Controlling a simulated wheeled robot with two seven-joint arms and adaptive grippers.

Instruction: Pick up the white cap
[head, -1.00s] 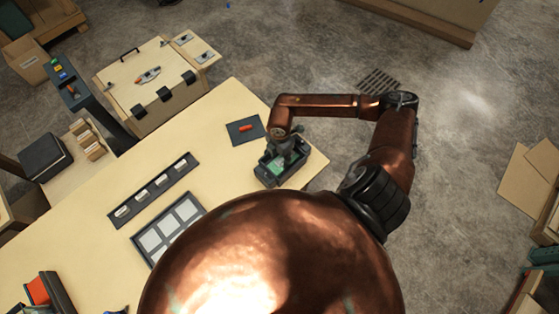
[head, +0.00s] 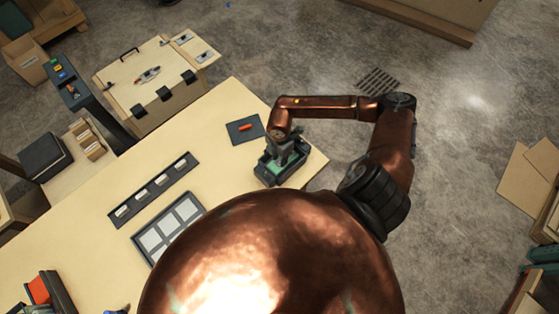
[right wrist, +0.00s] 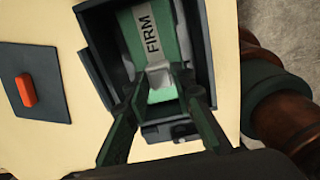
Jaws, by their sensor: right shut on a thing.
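The white cap (right wrist: 158,76) shows in the right wrist view as a small pale block between my fingertips, at the end of a green strip marked FIRM (right wrist: 150,42) inside a dark open-topped box (right wrist: 204,55). My right gripper (right wrist: 160,88) is shut on the cap, with one finger on each side. In the head view, my right gripper (head: 284,160) points down into the dark box (head: 266,172) at the table's right corner and hides the cap. I cannot tell whether the cap touches the strip. My left gripper is not in view.
A dark plate with an orange piece (head: 246,127) lies just left of the box. A dark strip with several white pieces (head: 118,212) and a framed panel of pale squares (head: 147,258) lie further left on the table (head: 220,165). A wooden case (head: 119,75) stands beyond.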

